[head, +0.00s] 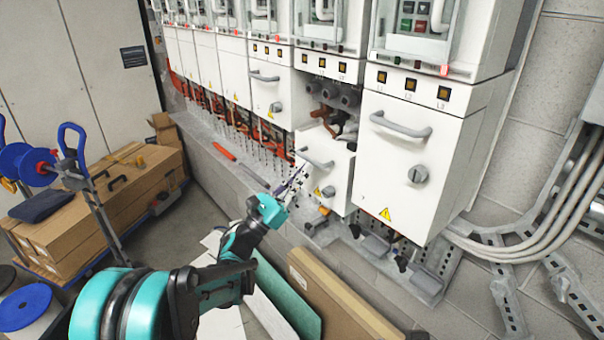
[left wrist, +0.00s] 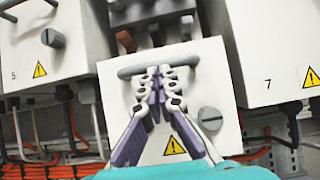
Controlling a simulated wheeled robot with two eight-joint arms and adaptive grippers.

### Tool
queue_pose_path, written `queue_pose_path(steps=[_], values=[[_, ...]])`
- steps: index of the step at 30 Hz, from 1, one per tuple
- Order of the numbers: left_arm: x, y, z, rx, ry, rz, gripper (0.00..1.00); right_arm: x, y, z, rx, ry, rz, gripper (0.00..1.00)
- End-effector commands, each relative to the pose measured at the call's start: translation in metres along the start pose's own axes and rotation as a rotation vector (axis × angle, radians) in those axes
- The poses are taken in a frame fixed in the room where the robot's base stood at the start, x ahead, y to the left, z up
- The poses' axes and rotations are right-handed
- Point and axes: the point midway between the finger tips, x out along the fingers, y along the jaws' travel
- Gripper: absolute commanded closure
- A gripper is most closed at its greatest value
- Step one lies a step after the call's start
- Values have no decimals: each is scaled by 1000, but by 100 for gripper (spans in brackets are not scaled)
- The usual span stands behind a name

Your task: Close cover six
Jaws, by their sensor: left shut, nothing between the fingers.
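Cover six (head: 338,174) is the white front between cover 5 (left wrist: 45,62) and cover 7 (left wrist: 270,50). It sits lower than its neighbours, and dark round fittings (head: 335,100) show in the open space above it. It carries a grey bar handle (head: 316,159), a round knob (left wrist: 210,118) and a yellow warning triangle (left wrist: 174,147). My left gripper (left wrist: 160,74) is shut and empty, its fingertips at the middle of the handle in the left wrist view. Whether they touch it I cannot tell. My right gripper is in neither view.
The large cabinet front (head: 402,165) to the right and the one to the left (head: 268,88) are shut. Orange cables hang below the row, above a grey ledge (head: 215,165). Boards (head: 330,295) lean below. A trolley with cardboard boxes (head: 125,200) stands at the left.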

Motion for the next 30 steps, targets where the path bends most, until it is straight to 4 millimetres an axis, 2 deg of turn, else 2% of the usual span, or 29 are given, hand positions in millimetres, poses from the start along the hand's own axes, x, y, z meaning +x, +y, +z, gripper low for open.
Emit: queue_pose_path(steps=[12, 18, 24, 30], values=[[57, 0, 86, -1, -1, 0, 100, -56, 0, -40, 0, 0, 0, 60], [79, 0, 119, -1, -1, -1, 100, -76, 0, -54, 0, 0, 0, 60], [90, 0, 134, -1, -1, -1, 100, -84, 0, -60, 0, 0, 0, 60], [91, 0, 137, -1, -1, -1, 100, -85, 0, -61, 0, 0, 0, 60]])
